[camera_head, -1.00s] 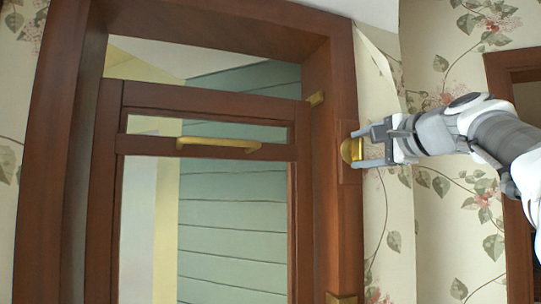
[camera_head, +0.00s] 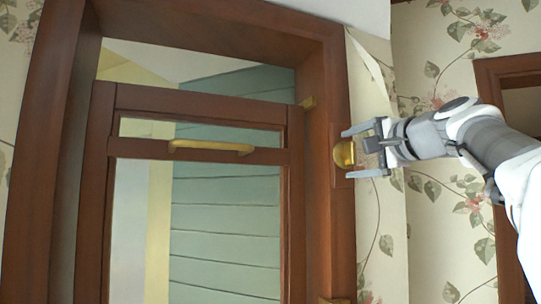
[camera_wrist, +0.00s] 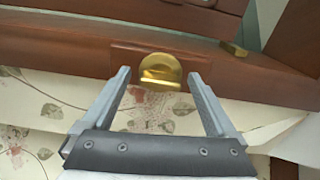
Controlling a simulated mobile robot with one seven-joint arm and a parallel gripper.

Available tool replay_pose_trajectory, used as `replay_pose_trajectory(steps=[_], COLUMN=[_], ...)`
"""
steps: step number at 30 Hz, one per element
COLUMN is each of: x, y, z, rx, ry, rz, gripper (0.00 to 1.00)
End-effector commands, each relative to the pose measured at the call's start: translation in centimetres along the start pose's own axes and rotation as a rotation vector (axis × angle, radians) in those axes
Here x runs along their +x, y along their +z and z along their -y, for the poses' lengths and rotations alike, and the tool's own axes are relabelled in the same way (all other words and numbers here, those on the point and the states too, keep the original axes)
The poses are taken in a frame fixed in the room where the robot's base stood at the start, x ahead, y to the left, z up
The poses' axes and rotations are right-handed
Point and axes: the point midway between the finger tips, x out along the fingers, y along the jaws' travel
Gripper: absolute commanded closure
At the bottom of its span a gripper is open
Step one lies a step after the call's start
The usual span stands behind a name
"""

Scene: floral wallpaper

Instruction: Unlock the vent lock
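The vent lock (camera_head: 345,154) is a round brass knob on a wooden plate on the right side of the window frame. In the wrist view the lock (camera_wrist: 160,70) shows a raised bar across its round face, lying roughly level in the picture. My gripper (camera_head: 352,153) is open, with one finger above and one below the lock in the head view. In the wrist view my gripper (camera_wrist: 158,76) has its fingertips to the left and right of the lock, with visible gaps on both sides. Whether the fingertips touch the wooden plate cannot be told.
The vent window (camera_head: 200,130) has a wooden sash with a brass handle bar (camera_head: 210,147). Floral wallpaper (camera_head: 440,200) covers the wall at right, beside another wooden frame (camera_head: 496,90).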

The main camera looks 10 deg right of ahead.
Motion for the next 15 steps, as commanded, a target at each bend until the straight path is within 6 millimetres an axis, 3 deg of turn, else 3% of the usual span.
replay_pose_trajectory(steps=[10,15], x=[-0.3,-2.5], y=[0.0,-0.1], z=[0.1,0.0], rx=[0.002,0.002], ry=[-0.002,-0.005], rz=[-0.001,-0.003], gripper=[0.05,0.05])
